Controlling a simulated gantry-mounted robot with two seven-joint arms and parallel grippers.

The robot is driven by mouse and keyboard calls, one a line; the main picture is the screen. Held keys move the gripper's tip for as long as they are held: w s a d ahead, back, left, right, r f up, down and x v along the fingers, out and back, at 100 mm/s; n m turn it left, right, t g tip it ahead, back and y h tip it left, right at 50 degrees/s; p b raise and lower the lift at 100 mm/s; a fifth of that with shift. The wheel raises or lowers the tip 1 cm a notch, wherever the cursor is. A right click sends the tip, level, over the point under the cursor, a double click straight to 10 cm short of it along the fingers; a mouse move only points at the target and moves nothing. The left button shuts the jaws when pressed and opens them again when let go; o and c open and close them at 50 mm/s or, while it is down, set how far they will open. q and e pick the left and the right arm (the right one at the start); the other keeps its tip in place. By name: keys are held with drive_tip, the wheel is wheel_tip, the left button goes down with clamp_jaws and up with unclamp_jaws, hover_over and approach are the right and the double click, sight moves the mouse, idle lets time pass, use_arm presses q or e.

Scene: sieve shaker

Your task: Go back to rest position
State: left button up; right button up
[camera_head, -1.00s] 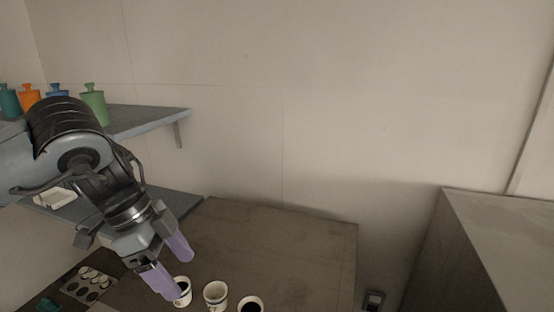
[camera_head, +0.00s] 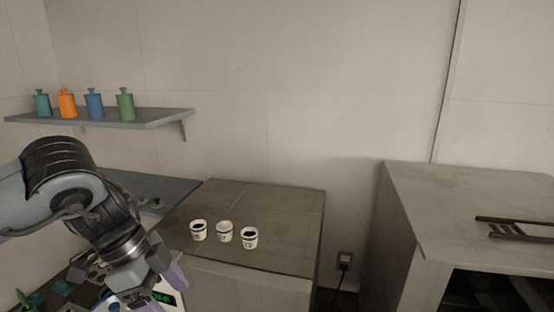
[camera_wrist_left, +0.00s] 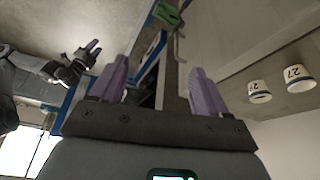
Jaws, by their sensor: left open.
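My left gripper (camera_head: 162,286) is at the bottom left of the head view, below and left of the cups and apart from them. In the left wrist view its two purple fingers (camera_wrist_left: 160,88) are spread, with nothing held between them. Three white cups with dark contents, the left (camera_head: 198,230), middle (camera_head: 224,231) and right (camera_head: 249,237), stand upright on the brown cabinet top (camera_head: 285,215). My right gripper (camera_wrist_left: 88,52) shows small at the upper left of the left wrist view; its opening is unclear.
A wall shelf (camera_head: 150,118) holds teal (camera_head: 41,103), orange (camera_head: 66,103), blue (camera_head: 94,103) and green (camera_head: 125,104) bottles. A lower shelf (camera_head: 178,188) is behind my arm. A grey cabinet (camera_head: 440,195) stands right.

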use_arm(q)
drive_tip(key=s+d+f+m+h, duration=0.15)
drive_tip(key=d+f+m, duration=0.45)
drive_tip(key=d+f, duration=0.95)
drive_tip(key=s+d+n+t+h+p, duration=0.1)
drive_tip(key=s+d+t+h, duration=0.15)
drive_tip(key=d, duration=0.55)
drive_tip(key=s+d+n+t+h, duration=0.15)
drive_tip(key=s+d+h, duration=0.25)
drive_tip(key=d, duration=0.4)
drive_tip(key=a+f+n+t+y+p, duration=0.1)
drive_tip(key=a+f+n+t+y, duration=0.25)
drive_tip(key=a+n, duration=0.45)
drive_tip(key=a+f+n+t+y, duration=0.2)
drive_tip(key=a+f+n+y, duration=0.25)
drive_tip(key=a, duration=0.65)
drive_tip(key=s+a+f+n+g+y, duration=0.2)
drive_tip(key=s+a+f, duration=0.3)
drive_tip(key=s+a, duration=0.3)
drive_tip(key=s+a+f+n+g+y, duration=0.2)
drive_tip(key=s+a+f+n+g, duration=0.2)
drive_tip(key=s+a+f, duration=0.2)
drive_tip(key=shift+s+a+p, duration=0.35)
drive_tip(key=shift+s+a, duration=0.7)
drive_tip(key=shift+s, duration=0.15)
use_arm(e)
drive_tip(key=r, duration=0.1)
drive_tip(key=w+r, duration=0.1)
drive_tip(key=r, duration=0.1)
drive_tip(key=shift+w+d, duration=0.1)
